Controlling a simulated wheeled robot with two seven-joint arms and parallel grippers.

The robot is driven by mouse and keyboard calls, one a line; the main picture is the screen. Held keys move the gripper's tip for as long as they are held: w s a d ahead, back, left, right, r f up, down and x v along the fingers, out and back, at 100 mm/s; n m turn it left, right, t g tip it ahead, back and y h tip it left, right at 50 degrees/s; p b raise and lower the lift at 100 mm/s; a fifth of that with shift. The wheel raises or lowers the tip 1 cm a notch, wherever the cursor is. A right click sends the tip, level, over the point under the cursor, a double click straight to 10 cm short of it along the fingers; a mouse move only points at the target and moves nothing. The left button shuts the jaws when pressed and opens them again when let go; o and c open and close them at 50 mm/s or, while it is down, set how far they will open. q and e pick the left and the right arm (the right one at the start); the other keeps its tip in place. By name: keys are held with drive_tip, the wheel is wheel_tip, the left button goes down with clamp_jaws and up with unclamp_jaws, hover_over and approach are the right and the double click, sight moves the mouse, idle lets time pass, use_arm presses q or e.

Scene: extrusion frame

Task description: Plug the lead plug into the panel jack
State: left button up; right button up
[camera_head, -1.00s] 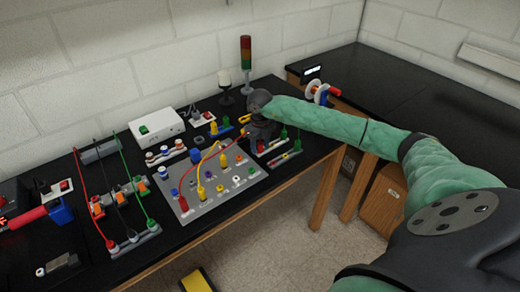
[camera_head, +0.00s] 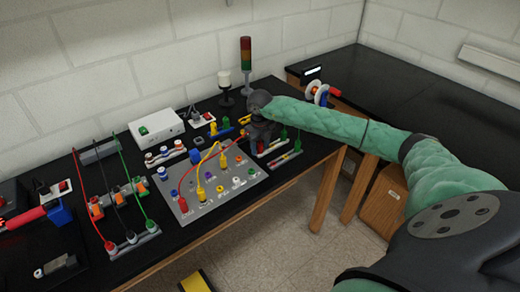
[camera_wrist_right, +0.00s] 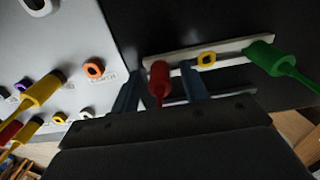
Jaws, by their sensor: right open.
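My right gripper (camera_head: 262,132) is over the small rail at the right end of the near bench. In the right wrist view its two fingers (camera_wrist_right: 161,92) stand apart, on either side of a red plug (camera_wrist_right: 158,80). I cannot tell whether they touch it. The red plug is at a pale rail (camera_wrist_right: 228,48) that also carries a yellow socket (camera_wrist_right: 207,58) and a green plug (camera_wrist_right: 270,58). The grey jack panel (camera_head: 228,196) lies left of the gripper, with coloured jacks, among them an orange one (camera_wrist_right: 93,68). Yellow and red leads arch over it. My left gripper is out of view.
A white box (camera_head: 157,131), a red-green signal tower (camera_head: 246,65) and a dark lamp stand (camera_head: 225,92) are behind. A rack with red, black and green leads (camera_head: 133,240) stands left of the panel. The bench's front edge is close to the panel.

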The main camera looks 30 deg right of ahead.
idle(0.4)
drive_tip(key=shift+b, duration=0.35)
drive_tip(key=shift+c, duration=0.5)
clamp_jaws()
drive_tip(key=shift+r, duration=0.1)
drive_tip(key=shift+r, duration=0.95)
